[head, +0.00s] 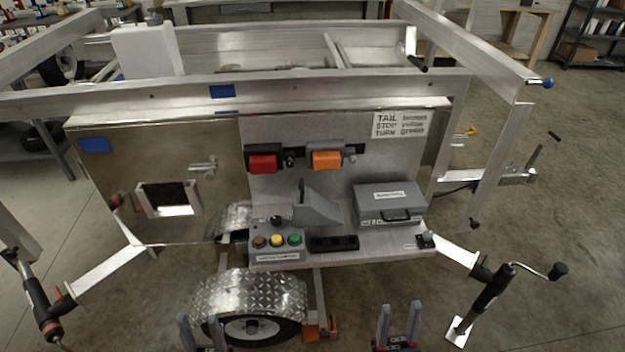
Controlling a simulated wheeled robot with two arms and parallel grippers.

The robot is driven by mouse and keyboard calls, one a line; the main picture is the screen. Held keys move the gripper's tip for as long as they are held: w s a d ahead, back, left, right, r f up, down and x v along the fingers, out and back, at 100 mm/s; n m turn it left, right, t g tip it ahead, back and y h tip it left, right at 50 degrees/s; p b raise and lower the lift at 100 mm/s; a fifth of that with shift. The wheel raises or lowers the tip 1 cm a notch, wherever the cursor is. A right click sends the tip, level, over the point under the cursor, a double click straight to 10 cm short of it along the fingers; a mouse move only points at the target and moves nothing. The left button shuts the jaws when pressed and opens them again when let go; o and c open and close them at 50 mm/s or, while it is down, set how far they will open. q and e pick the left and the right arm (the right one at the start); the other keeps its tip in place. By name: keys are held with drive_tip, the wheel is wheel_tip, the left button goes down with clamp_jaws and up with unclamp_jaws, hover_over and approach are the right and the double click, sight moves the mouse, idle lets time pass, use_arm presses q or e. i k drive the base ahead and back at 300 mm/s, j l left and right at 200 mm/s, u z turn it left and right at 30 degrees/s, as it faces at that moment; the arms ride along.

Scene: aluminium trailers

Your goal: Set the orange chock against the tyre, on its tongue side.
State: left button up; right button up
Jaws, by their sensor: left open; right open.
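The tyre (291,334) is black with a pale hub and sits under a diamond-plate fender (250,290) at the bottom centre of the head view. An orange block, which looks like the chock (321,331), is low at the tyre's right side. I cannot tell whether it touches the tyre. My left gripper (204,322) is open, in front of the tyre's left side, with two upright grey fingers and nothing between them. My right gripper (399,315) is open and empty, to the right of the orange block.
Above the tyre, a grey shelf (345,255) carries coloured buttons, a grey wedge (318,208) and a grey case (390,203). Red and orange lamps are on the panel behind. Jack stands (490,290) (40,305) flank the trailer. Concrete floor is clear at right.

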sight(310, 332)
drive_tip(key=k+l, duration=0.3)
drive_tip(key=k, duration=0.15)
drive_tip(key=k+l, duration=0.3)
drive_tip(key=i+l+z, duration=0.2)
drive_tip(key=i+l, duration=0.25)
drive_tip(key=i+l+z, duration=0.2)
drive_tip(key=i, duration=0.45)
drive_tip(key=l, duration=0.1)
